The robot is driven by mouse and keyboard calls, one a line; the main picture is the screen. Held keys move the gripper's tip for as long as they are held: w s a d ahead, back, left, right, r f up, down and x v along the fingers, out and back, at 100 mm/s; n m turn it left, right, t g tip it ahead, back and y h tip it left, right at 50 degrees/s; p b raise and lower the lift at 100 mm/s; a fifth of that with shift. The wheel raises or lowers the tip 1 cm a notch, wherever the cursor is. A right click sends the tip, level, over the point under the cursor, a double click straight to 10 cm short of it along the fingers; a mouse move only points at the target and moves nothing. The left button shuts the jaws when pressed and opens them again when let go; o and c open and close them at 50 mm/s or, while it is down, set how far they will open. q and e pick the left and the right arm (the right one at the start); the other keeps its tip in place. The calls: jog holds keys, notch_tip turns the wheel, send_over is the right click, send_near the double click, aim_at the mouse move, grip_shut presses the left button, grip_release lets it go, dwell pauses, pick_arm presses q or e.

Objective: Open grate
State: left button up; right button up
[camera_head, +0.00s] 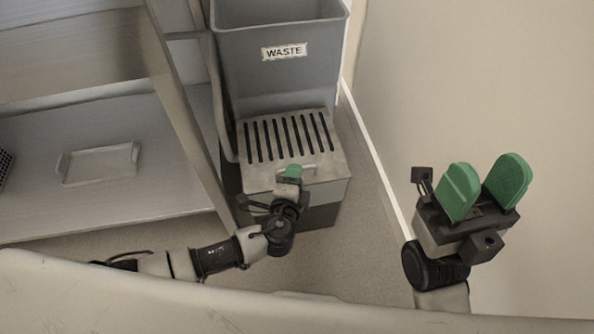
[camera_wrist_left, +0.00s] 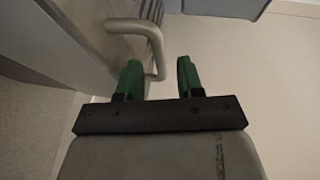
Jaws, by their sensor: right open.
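The grate (camera_head: 288,137) is a slotted metal lid on top of a box below the waste bin, and it lies flat and closed. Its bar handle (camera_head: 309,167) is at the front edge; it also shows in the left wrist view (camera_wrist_left: 158,55). My left gripper (camera_head: 293,171) is at this handle, with its green fingers apart in the left wrist view (camera_wrist_left: 160,78). The handle's bend shows in the gap between the fingers; I cannot tell if they touch it. My right gripper (camera_head: 487,186) is open and empty, raised at the right.
A grey bin (camera_head: 285,75) labelled WASTE stands behind the grate. A metal table (camera_head: 170,140) with a small tray (camera_head: 101,164) is on the left, its leg close to the grate box. A wall (camera_head: 460,90) is on the right.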

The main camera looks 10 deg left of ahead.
pick_arm(q)
jog(key=shift+w+d+f+b, duration=0.1)
jog(key=shift+w+f+b, duration=0.1)
jog(key=shift+w, duration=0.6)
jog(key=shift+w+d+f+b, duration=0.1)
jog(key=shift+w+b, duration=0.05)
jog(key=shift+w, duration=0.65)
jog(key=shift+c, duration=0.2)
grip_shut()
